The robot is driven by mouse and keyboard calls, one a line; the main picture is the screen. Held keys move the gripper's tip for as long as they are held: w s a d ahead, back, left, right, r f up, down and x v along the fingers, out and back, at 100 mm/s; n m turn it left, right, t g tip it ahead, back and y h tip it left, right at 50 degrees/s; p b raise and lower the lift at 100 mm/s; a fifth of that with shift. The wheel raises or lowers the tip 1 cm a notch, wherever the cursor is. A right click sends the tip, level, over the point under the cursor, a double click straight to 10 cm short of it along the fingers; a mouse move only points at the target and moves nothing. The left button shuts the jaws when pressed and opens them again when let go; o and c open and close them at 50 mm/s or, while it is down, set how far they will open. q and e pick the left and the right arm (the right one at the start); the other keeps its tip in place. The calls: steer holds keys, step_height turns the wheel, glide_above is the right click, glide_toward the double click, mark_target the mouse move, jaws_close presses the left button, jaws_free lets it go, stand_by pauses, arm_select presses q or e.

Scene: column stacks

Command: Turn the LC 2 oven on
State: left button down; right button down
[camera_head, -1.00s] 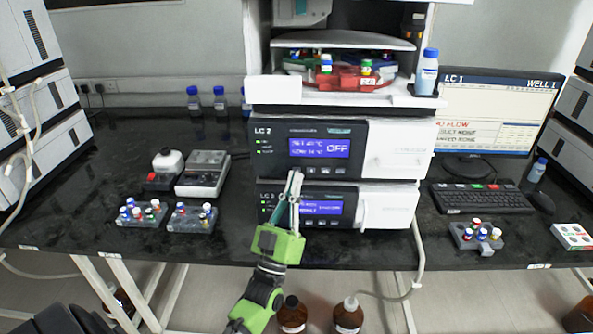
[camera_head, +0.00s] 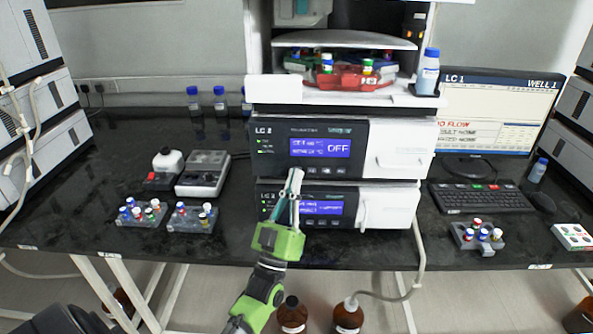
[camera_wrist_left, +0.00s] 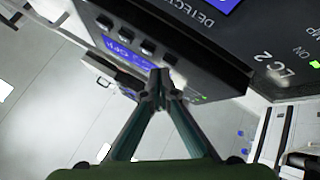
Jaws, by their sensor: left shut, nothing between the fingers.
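The LC 2 oven (camera_head: 271,145) is the upper black-fronted unit in the middle stack. Its blue display (camera_head: 319,148) reads OFF, and a row of small buttons (camera_head: 326,171) sits below the display. My left gripper (camera_head: 297,172) is shut and empty, its fingertips pointing up in front of the LC 2's lower edge, just left of the buttons. In the left wrist view, the shut fingertips (camera_wrist_left: 160,75) appear close to the LC 2 front (camera_wrist_left: 225,50), near the row of buttons (camera_wrist_left: 130,38). I cannot tell whether they touch it. My right gripper is not in view.
An open tray of vials (camera_head: 350,80) is above. A monitor (camera_head: 495,110) and keyboard (camera_head: 480,198) stand right. Vial racks (camera_head: 192,218) lie left on the black bench.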

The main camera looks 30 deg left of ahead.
arm_select(q)
steer(key=shift+w+a+f, duration=0.15)
steer(key=shift+w+a, duration=0.15)
stand_by(0.6)
steer(key=shift+s, duration=0.1)
steer(key=shift+s+d, duration=0.5)
steer(key=shift+d, duration=0.3)
steer(key=s+d, duration=0.1)
steer(key=s+p, duration=0.1)
steer(key=s+d+p, duration=0.1)
steer(key=s, duration=0.1)
steer(key=shift+s+d, duration=0.1)
steer(key=shift+d, duration=0.2)
stand_by(0.8)
